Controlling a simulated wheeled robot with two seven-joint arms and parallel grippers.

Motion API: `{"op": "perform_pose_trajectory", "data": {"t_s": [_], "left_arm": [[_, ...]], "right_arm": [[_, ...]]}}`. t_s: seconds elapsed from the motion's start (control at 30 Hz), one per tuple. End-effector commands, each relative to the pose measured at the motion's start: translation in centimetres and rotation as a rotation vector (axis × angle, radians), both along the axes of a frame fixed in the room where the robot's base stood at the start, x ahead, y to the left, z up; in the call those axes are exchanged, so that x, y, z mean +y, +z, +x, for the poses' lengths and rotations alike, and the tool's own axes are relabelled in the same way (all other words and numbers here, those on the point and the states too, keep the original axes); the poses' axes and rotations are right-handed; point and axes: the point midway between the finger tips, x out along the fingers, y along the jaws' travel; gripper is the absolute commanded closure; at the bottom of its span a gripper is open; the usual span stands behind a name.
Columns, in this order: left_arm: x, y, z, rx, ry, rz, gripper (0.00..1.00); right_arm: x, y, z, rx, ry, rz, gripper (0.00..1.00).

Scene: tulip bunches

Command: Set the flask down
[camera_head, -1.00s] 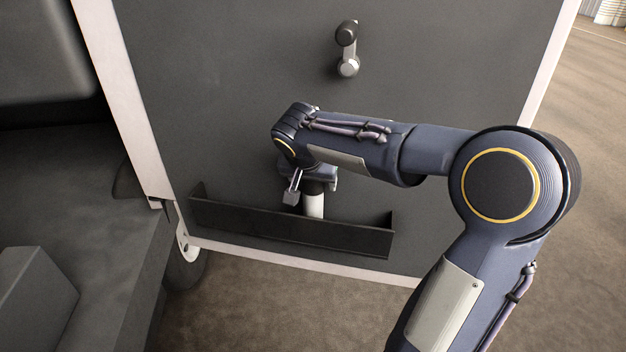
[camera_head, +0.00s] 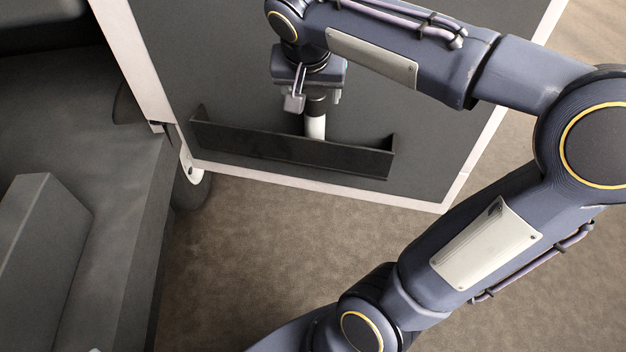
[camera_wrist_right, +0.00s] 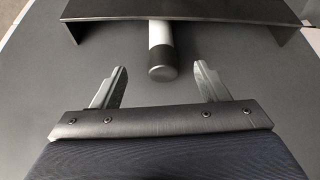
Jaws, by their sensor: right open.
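The flask (camera_head: 315,126) has a white body and a dark cap. It stands upright in the dark pocket (camera_head: 290,150) low on the grey door panel, its lower part hidden behind the pocket's front wall. In the right wrist view the flask (camera_wrist_right: 159,34) points its dark cap end toward me. My right gripper (camera_head: 315,100) is just above the flask in the head view. Its two fingers are spread wide and empty in the right wrist view (camera_wrist_right: 161,75), with the cap end between and slightly beyond the tips. My left gripper is out of view.
The door panel (camera_head: 230,60) has a pale edge and stands open over a brown floor (camera_head: 280,230). A dark grey vehicle interior (camera_head: 90,220) with a raised block (camera_head: 45,230) fills the left. The floor below the pocket is clear.

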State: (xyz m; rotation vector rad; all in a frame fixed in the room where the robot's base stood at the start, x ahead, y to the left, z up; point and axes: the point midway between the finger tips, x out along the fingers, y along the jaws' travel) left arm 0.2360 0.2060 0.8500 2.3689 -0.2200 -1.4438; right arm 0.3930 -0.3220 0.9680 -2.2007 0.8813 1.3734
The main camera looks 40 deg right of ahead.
Motion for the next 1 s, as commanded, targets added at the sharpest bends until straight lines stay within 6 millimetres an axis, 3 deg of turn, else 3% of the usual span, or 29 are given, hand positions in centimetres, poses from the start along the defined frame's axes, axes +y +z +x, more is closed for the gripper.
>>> {"op": "perform_pose_trajectory", "data": {"t_s": [0.1, 0.2, 0.3, 0.4, 0.53, 0.8, 0.87, 1.0], "left_arm": [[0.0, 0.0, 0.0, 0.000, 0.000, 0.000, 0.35], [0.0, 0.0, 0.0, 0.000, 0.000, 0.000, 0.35], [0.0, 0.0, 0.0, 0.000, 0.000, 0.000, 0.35], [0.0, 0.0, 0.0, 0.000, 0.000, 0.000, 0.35], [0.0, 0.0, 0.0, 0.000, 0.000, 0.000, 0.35], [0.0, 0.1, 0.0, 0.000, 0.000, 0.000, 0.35], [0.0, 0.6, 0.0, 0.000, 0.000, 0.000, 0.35], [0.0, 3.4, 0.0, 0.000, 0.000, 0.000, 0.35]], "right_arm": [[2.4, -3.5, -5.7, 0.029, 0.214, 0.114, 0.32], [5.4, -6.7, -10.1, 0.002, 0.411, 0.219, 0.32], [8.3, -9.3, -13.2, -0.064, 0.556, 0.296, 0.32], [10.4, -10.9, -15.0, -0.129, 0.645, 0.337, 0.32], [11.5, -11.7, -15.8, -0.170, 0.693, 0.353, 0.32], [11.6, -11.7, -15.8, -0.169, 0.698, 0.354, 0.32], [11.6, -11.2, -15.8, -0.169, 0.698, 0.354, 0.32], [11.6, -8.4, -15.8, -0.168, 0.697, 0.353, 0.32]]}}
